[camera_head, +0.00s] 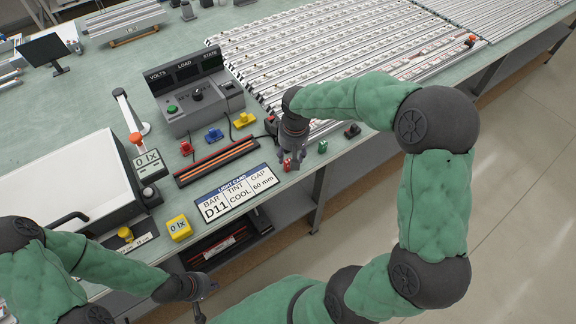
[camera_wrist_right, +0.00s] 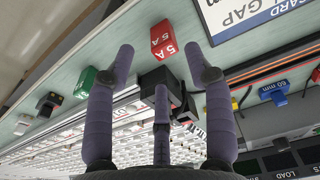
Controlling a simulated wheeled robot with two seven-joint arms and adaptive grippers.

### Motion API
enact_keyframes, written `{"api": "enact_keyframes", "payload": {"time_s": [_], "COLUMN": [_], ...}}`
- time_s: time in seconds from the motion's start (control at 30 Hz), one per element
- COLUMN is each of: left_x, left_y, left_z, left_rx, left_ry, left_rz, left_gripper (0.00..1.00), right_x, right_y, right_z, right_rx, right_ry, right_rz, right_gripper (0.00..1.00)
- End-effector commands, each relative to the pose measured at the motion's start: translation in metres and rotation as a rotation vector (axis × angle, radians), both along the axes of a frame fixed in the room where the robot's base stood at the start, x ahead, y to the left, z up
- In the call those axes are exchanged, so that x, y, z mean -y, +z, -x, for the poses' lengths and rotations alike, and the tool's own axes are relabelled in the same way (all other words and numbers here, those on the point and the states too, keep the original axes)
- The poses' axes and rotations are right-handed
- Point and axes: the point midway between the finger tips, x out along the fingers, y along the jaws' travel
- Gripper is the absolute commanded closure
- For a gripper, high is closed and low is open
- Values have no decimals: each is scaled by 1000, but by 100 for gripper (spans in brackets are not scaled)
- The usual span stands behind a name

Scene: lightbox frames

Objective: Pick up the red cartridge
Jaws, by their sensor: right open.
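The red cartridge (camera_head: 287,164), marked 5 A, stands near the front edge of the green bench. It also shows in the right wrist view (camera_wrist_right: 161,40), between and just beyond the fingertips. My right gripper (camera_wrist_right: 166,56) is open and empty. In the head view the right gripper (camera_head: 291,156) points down over the cartridge and partly covers it. Contact between them cannot be made out. My left gripper (camera_head: 207,298) is at the lower left, off the bench's front edge, with its fingers apart and nothing between them.
A green cartridge (camera_head: 322,146) and a black cartridge (camera_head: 352,130) stand to the right of the red one. A light card (camera_head: 232,197) and a slotted black rack (camera_head: 216,162) lie to the left. A grey power supply (camera_head: 197,98) and rows of light bars (camera_head: 330,50) are behind.

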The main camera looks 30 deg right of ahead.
Motion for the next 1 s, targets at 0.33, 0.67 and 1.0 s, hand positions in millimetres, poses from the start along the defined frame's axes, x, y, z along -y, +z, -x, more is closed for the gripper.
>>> {"api": "enact_keyframes", "payload": {"time_s": [0.33,0.67,1.0], "left_x": [0,0,0], "left_y": [-18,-18,-18], "left_z": [0,0,0], "left_rx": [0,0,0], "left_ry": [0,0,0], "left_rz": [0,0,0], "left_gripper": [100,100,100], "right_x": [-7,-7,-7], "right_y": [-46,-47,-47], "right_z": [-3,-4,-4], "right_rx": [-3,-1,-1], "right_ry": [1,1,1], "right_rz": [-1,-1,-1], "right_gripper": [47,67,96]}}
